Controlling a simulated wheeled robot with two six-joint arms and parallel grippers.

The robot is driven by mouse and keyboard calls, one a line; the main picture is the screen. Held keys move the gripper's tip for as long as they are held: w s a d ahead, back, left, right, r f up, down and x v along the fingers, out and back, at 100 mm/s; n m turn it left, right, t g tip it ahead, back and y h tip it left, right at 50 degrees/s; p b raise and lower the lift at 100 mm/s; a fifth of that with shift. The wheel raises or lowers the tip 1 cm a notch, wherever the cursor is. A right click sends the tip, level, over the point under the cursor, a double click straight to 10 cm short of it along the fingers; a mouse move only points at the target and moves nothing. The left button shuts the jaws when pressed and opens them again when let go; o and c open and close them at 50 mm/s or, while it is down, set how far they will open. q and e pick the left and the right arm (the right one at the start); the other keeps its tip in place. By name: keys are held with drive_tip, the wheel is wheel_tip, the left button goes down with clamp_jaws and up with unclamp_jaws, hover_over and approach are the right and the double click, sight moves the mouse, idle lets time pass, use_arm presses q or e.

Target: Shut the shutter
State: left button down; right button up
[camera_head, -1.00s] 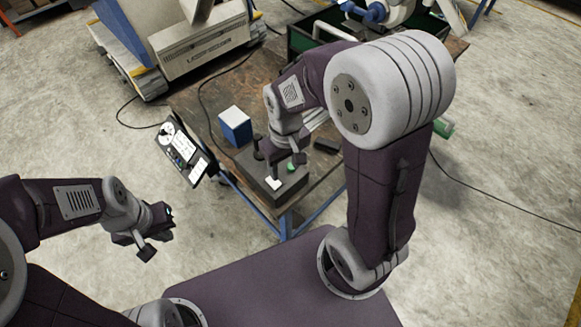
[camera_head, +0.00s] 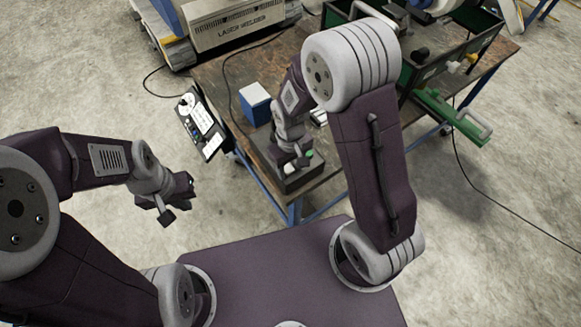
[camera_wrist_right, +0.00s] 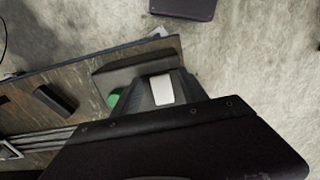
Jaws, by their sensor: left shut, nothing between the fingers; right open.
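A dark control box (camera_head: 303,180) sits at the near corner of the workbench. A green button (camera_head: 309,153) shows beside my right gripper (camera_head: 290,160), which is open and low over the box, covering part of its top. In the right wrist view the box (camera_wrist_right: 135,70) carries a pale square piece (camera_wrist_right: 161,89) and the green button (camera_wrist_right: 115,98). I cannot tell which part is the shutter, or whether the fingers touch anything. My left gripper (camera_head: 178,204) is shut and empty, away from the bench at the left.
A blue-and-white box (camera_head: 256,104) and a tilted control panel (camera_head: 201,123) are left of my right gripper. A green clamp-like tool (camera_head: 452,115) and a dark green crate (camera_head: 470,47) are at the right. A laser welder (camera_head: 237,25) stands behind. Floor around my left gripper is clear.

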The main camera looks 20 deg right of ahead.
drive_tip(key=shift+f, duration=0.3)
drive_tip(key=shift+d, duration=0.1)
